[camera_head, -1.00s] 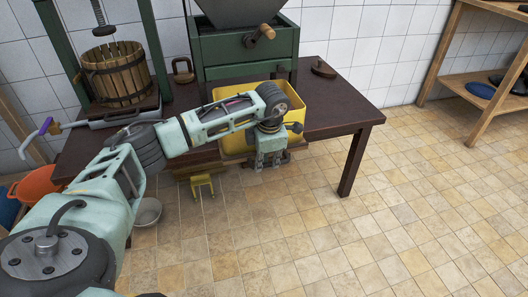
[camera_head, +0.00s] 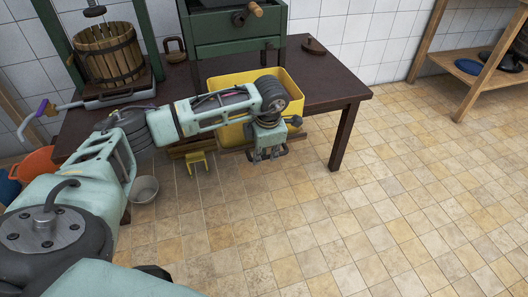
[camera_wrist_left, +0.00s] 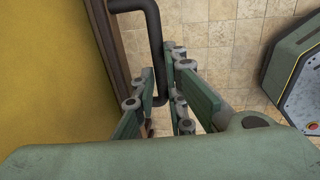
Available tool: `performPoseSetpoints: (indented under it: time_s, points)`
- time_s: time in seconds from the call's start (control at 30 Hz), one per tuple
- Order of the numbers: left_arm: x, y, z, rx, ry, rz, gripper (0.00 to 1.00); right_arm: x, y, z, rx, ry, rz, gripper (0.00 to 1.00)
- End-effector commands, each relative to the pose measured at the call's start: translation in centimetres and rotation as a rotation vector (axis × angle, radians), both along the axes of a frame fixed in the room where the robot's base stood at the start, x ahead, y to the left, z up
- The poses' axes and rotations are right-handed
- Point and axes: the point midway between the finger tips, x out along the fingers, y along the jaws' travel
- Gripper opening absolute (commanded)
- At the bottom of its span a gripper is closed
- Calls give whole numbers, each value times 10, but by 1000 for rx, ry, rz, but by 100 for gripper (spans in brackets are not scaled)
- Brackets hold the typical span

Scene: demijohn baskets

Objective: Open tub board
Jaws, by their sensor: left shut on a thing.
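The yellow tub (camera_head: 235,133) stands at the front of the dark table, below the green machine, partly hidden by my left arm. In the left wrist view, the tub wall (camera_wrist_left: 45,75) fills the left side, beside the board's brown edge (camera_wrist_left: 118,60). A dark bent bar handle (camera_wrist_left: 156,45) runs down between the fingers. My left gripper (camera_head: 268,156) points down in front of the tub and is shut on this handle; its fingers (camera_wrist_left: 165,100) hide part of it. My right gripper is not in view.
The dark table (camera_head: 338,85) carries a slatted wooden press basket (camera_head: 108,55) and the green machine (camera_head: 235,38). A small yellow stool (camera_head: 197,160), a metal bowl (camera_head: 144,189) and an orange tub (camera_head: 38,164) stand lower left. The tiled floor at front right is clear.

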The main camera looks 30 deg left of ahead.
Motion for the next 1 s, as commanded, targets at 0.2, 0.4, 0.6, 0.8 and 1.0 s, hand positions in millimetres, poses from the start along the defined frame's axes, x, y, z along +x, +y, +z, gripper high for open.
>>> performPoseSetpoints:
  time_s: [0.2, 0.4, 0.6, 0.8, 1.0]
  points:
    - [1, -1, 1, -2, -3, -2, 20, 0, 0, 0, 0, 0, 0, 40]
    - [1, 0, 1, -1, -1, -1, 28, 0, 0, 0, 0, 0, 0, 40]
    - [0, 0, 1, -1, -1, 0, 28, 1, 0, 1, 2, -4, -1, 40]
    - [-1, -3, 22, -1, -6, -1, 28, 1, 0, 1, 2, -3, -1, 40]
    - [-6, -10, 65, -2, -7, -3, 28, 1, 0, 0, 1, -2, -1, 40]
